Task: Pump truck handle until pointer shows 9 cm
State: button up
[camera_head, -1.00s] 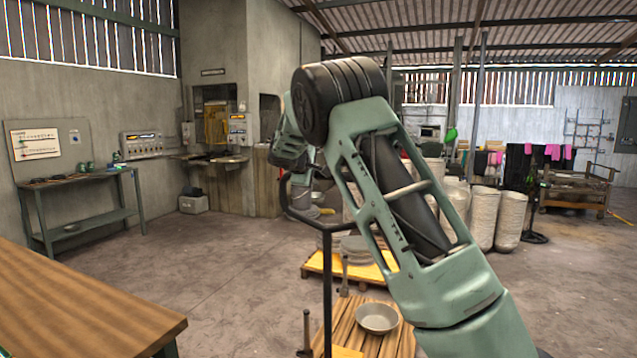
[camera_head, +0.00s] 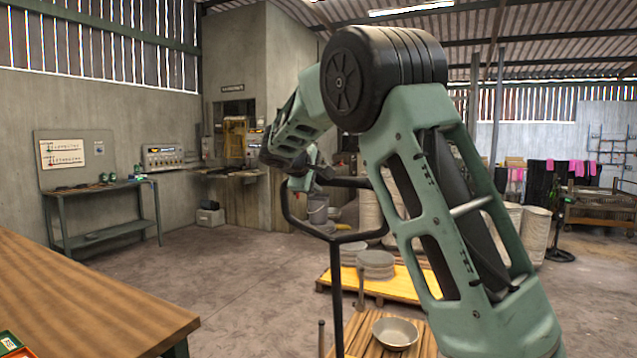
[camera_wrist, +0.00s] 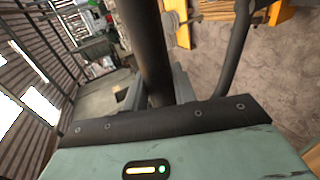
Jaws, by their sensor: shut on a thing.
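The truck handle (camera_head: 336,241) is a dark loop on an upright dark pole in the middle of the head view. My gripper (camera_head: 301,182) is at the upper left of this loop, partly hidden by my arm. In the wrist view my gripper (camera_wrist: 153,90) is shut on a dark bar of the handle (camera_wrist: 147,45), which runs between its fingers. A second dark bar of the loop shows to the right there. The pointer and its scale cannot be made out in either view.
A slatted wooden pallet (camera_head: 423,340) with a metal bowl (camera_head: 395,333) lies low by the pole. Behind it is a yellow platform (camera_head: 400,286) with stacked bowls. A wooden table (camera_head: 80,300) fills the lower left. A green workbench (camera_head: 110,240) stands by the wall. Floor between is clear.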

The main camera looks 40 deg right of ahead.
jog(key=s+a+f+b, duration=0.2)
jog(key=a+b, duration=0.2)
jog(key=a, duration=0.2)
jog(key=s+a+f+b, duration=0.1)
jog(key=s+a+b, duration=0.2)
jog(key=a, duration=0.4)
jog(key=shift+s+f+b, duration=0.2)
jog(key=shift+f+b, duration=0.15)
jog(key=shift+b, duration=0.1)
jog(key=s+a+f+b, duration=0.2)
jog(key=a, duration=0.4)
jog(key=s+a+f+b, duration=0.3)
jog(key=a, duration=0.3)
jog(key=shift+a, duration=0.15)
jog(key=s+a+f+b, duration=0.1)
jog(key=a+f, duration=0.1)
jog(key=a, duration=0.2)
jog(key=s+a+f+b, duration=0.1)
jog(key=s+a+f, duration=0.1)
jog(key=a+f, duration=0.1)
jog(key=s+a+f+b, duration=0.2)
jog(key=a, duration=0.2)
jog(key=shift+a+f, duration=0.25)
jog(key=shift+a, duration=0.1)
jog(key=shift+w+r, duration=0.1)
